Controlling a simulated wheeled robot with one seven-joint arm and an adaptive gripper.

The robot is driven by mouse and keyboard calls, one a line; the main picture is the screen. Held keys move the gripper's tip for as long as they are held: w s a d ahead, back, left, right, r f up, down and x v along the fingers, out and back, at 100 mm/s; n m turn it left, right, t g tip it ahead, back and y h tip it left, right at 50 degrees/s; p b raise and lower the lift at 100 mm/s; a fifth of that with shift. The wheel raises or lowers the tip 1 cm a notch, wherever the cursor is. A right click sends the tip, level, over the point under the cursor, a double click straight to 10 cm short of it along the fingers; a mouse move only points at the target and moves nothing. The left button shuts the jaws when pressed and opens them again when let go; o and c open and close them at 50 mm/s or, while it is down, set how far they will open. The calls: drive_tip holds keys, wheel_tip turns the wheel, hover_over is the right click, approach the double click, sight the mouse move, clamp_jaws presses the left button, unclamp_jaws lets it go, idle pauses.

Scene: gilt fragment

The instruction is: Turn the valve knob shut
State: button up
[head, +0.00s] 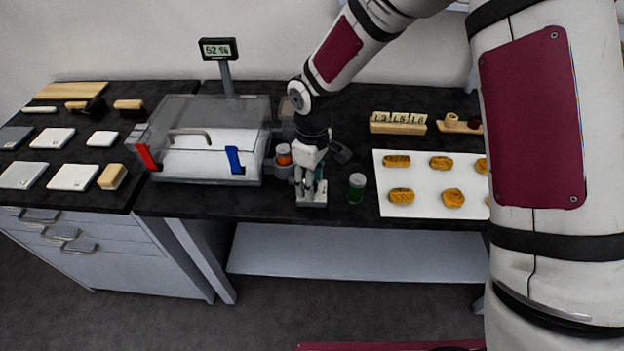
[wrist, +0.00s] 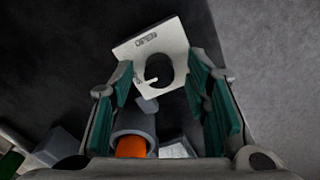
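The valve knob (wrist: 160,66) shows in the wrist view as a dark round shape on a tilted pale plate (wrist: 182,36). Lettering that seems to read "OPEN" is at the plate's upper part; smaller marks at its left edge are hard to read. A small white mark shows at the knob's lower left; I cannot tell its exact setting. My gripper (wrist: 160,76) is open, its teal-padded fingers on either side of the knob, with gaps visible. In the head view my gripper (head: 310,186) points down over the plate (head: 318,200), hiding the knob.
A grey holder with an orange-filled jar (head: 284,155) stands close left of my gripper. A green jar (head: 356,187) is to the right, near the table's front edge. A clear-lidded box (head: 205,112) stands left; a white sheet (head: 425,171) with golden pieces lies right.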

wheel_tip(320, 180, up, 12)
idle(0.7)
drive_tip(key=shift+d, duration=0.1)
drive_tip(key=s+d+r+m+t, duration=0.4)
drive_tip(key=s+d+r+m, duration=0.4)
drive_tip(key=s+d+r, duration=0.8)
drive_tip(key=s+d+m+t, duration=0.1)
drive_tip(key=s+d+m, duration=0.3)
drive_tip(key=s, duration=0.3)
drive_tip(key=shift+s+r, duration=0.2)
drive_tip(key=shift+s, duration=0.05)
